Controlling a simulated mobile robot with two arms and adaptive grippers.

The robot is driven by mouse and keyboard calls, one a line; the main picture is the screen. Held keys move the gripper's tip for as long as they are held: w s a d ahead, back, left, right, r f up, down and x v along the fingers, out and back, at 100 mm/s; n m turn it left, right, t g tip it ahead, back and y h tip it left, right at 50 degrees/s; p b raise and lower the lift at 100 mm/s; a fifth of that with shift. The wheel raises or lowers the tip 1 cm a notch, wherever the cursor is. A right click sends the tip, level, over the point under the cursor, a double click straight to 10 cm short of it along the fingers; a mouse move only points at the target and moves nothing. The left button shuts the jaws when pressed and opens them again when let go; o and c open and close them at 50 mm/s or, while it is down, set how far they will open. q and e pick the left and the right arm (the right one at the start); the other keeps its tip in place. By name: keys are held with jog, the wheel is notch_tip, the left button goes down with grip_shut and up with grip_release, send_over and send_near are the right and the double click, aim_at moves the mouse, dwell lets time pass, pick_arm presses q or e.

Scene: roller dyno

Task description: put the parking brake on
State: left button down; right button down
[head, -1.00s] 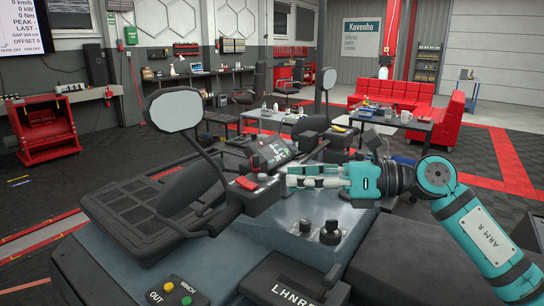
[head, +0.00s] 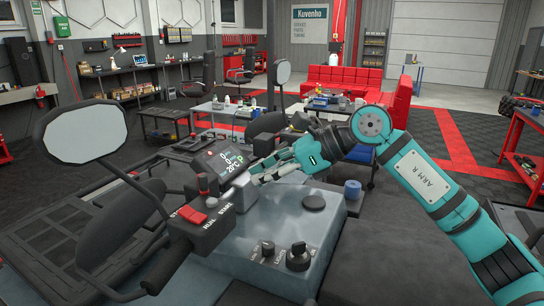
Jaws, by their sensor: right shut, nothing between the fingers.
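The vehicle's handlebar area fills the lower left of the head view. I cannot tell for sure which control is the parking brake. My right gripper (head: 256,178) is shut and empty, its fingertips just right of the display, close to a pale grey block (head: 242,191); contact is unclear. My left gripper is out of view.
A key switch (head: 267,249) and a black rotary knob (head: 298,257) are on the grey console. A round black cap (head: 313,202) sits behind them. A mirror (head: 84,132) sticks up at left. Tables, a red sofa (head: 350,77) and a red workbench (head: 528,150) stand beyond.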

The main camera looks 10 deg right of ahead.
aim_at(219, 199)
jog(key=p+x, duration=0.1)
jog(key=x, duration=0.1)
jog(key=r+p+x, duration=0.1)
jog(key=x, duration=0.2)
jog(key=p+x, duration=0.1)
jog(key=x, duration=0.2)
jog(key=shift+w+a+r, duration=0.25)
jog(key=shift+w+a, duration=0.05)
jog(key=shift+a, duration=0.2)
jog(key=shift+w+a+f, duration=0.15)
jog(key=shift+w+a, duration=0.05)
jog(key=shift+s+a+f+b, duration=0.15)
jog(key=shift+s+a+b, duration=0.2)
jog(key=shift+b, duration=0.3)
jog(key=shift+a, duration=0.25)
jog(key=shift+d, duration=0.15)
